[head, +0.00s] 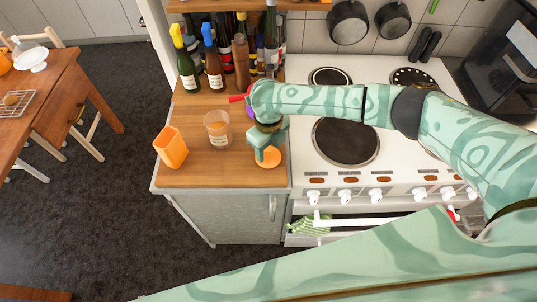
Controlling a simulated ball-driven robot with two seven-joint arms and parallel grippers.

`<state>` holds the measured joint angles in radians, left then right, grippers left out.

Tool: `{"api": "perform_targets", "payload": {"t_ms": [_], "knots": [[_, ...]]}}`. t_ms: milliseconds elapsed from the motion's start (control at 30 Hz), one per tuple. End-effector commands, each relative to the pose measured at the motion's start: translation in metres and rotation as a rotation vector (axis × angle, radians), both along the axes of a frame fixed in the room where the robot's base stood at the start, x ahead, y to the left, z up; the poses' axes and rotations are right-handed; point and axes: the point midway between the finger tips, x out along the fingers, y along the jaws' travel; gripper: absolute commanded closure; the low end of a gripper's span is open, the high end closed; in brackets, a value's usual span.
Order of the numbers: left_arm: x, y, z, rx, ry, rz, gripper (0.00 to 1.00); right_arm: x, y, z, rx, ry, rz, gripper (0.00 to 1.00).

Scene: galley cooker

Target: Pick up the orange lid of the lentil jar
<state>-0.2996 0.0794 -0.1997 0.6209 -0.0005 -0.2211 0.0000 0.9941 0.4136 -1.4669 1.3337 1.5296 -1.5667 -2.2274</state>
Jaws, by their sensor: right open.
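The orange lid (269,161) lies flat on the wooden counter near its front right corner, partly hidden by my right gripper. A clear jar (217,130) with a pale label and orange-brown contents stands to its left; it looks like the lentil jar and shows no lid on top. My right gripper (266,154) reaches in from the right, points down over the lid and is open. Whether its fingers touch the lid or hover just above it, I cannot tell. My left gripper is out of view.
An orange cup (171,147) stands left of the jar. Several bottles (213,68) crowd the back of the counter. A white cooker (377,172) with dark hotplates adjoins on the right, under my arm. A red object (237,98) shows beside my wrist. Counter front is mostly clear.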

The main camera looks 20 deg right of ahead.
Motion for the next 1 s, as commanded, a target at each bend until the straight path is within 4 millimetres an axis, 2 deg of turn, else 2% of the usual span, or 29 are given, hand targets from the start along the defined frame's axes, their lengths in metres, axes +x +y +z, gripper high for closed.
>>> {"api": "perform_targets", "payload": {"t_ms": [100, 300, 333, 500, 833, 1000], "knots": [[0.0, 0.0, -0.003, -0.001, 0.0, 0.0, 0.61, 0.0, 0.0, -0.011, 0.0, 0.0, 0.0, 0.51], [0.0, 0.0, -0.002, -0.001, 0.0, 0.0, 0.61, 0.0, 0.0, -0.012, 0.0, -0.001, 0.001, 0.51], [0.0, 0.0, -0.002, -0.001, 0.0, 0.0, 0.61, 0.0, 0.0, -0.011, 0.0, -0.001, 0.001, 0.54], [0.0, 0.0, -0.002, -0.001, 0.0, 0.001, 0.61, 0.0, 0.0, -0.011, 0.0, -0.001, 0.0, 0.99], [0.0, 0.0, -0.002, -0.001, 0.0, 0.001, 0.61, 0.0, 0.0, -0.009, 0.0, -0.001, 0.0, 0.99], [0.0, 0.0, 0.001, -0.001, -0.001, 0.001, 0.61, 0.001, 0.0, 0.005, 0.001, -0.003, 0.0, 0.99]]}}
